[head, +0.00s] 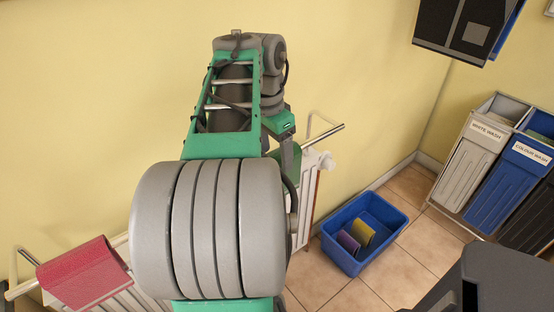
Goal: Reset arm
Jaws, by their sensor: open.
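My arm rises in the middle of the head view, with thick grey rounded joints and green links. It is folded up in front of the yellow wall. My gripper (287,153) is small and partly hidden behind the arm, below the green wrist part. It is open, and I see nothing held in it. Its fingertips are hard to make out against the radiator and rail behind.
A blue bin (342,259) with sponge-like yellow and purple things stands on the tiled floor. A white radiator (306,205) with a red cloth (82,272) lies behind my arm. White (470,160) and blue (507,183) laundry bins stand at right. Floor tiles (405,262) between are clear.

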